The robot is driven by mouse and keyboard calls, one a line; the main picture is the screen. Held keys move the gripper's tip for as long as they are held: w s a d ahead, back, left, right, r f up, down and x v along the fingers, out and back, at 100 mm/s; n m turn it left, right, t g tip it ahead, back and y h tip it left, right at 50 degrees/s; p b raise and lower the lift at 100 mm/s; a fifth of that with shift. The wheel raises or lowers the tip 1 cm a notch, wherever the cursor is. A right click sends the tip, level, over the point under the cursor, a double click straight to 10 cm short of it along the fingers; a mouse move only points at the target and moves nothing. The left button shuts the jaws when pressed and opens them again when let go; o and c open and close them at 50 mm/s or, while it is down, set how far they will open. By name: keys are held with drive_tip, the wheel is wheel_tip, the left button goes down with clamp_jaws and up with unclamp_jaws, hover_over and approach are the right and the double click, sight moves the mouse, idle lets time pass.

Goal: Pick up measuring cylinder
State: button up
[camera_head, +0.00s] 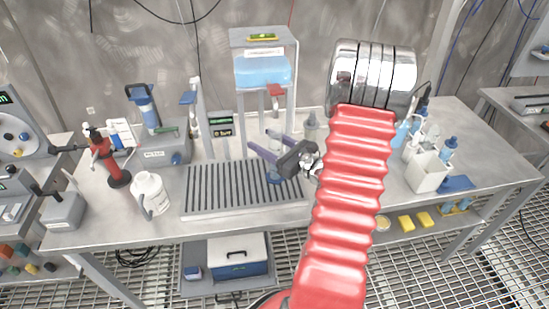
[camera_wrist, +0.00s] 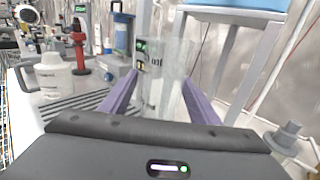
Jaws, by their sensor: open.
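The measuring cylinder (camera_head: 273,176) is clear and stands upright on a ribbed drain tray, with a bluish base. In the wrist view its clear wall (camera_wrist: 163,62) rises between my gripper's two purple fingers. My gripper (camera_head: 267,143) comes in from the right with its fingers on either side of the cylinder. In the wrist view my gripper (camera_wrist: 161,78) is open, with the cylinder between the fingers. I cannot tell whether either finger touches the glass. The cylinder's base is hidden in the wrist view.
The grey slotted tray (camera_head: 215,200) lies mid-bench. A white jug (camera_head: 150,194) and a red burner stand (camera_head: 111,160) are to its left. A shelf stand with a blue container (camera_head: 263,72) rises behind. A white bottle holder (camera_head: 427,173) stands at the right.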

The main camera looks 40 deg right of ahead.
drive_tip(key=shift+c, duration=0.5)
drive_tip(key=c, duration=1.1)
drive_tip(key=shift+r, duration=0.1)
drive_tip(key=s+d+r, duration=0.2)
drive_tip(key=s+r, duration=0.1)
drive_tip(key=s, duration=1.5)
drive_tip(key=shift+r, duration=0.2)
